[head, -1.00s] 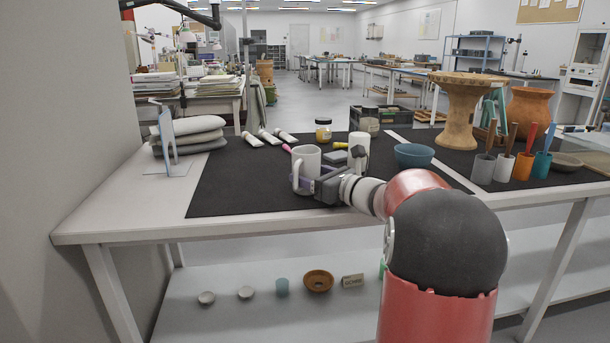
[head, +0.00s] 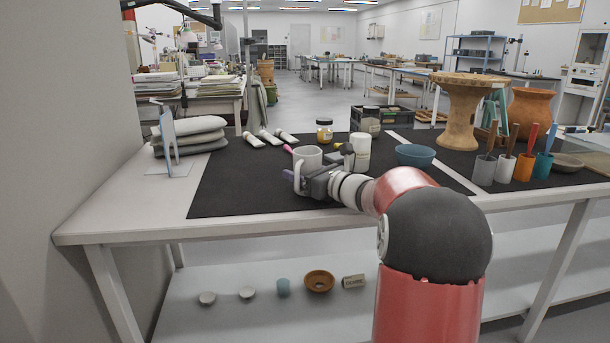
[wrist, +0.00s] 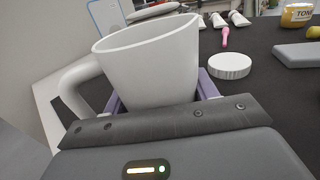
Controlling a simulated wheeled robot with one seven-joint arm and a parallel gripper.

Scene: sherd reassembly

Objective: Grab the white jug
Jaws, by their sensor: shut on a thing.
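The white jug (head: 307,156) stands upright over the black mat, near its front edge, in the head view. It fills the upper middle of the wrist view (wrist: 150,65), with its handle on the left and spout at the upper right. My gripper (head: 296,178) is shut on the jug's lower body, with a purple finger on each side in the wrist view (wrist: 158,97). The jug's base is hidden behind my gripper, so I cannot tell whether it touches the mat.
A white cylinder (head: 361,151) stands close to the right of my gripper. A blue bowl (head: 415,155) sits further right. Grey sacks (head: 190,137) are stacked at left. The mat's front left is clear.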

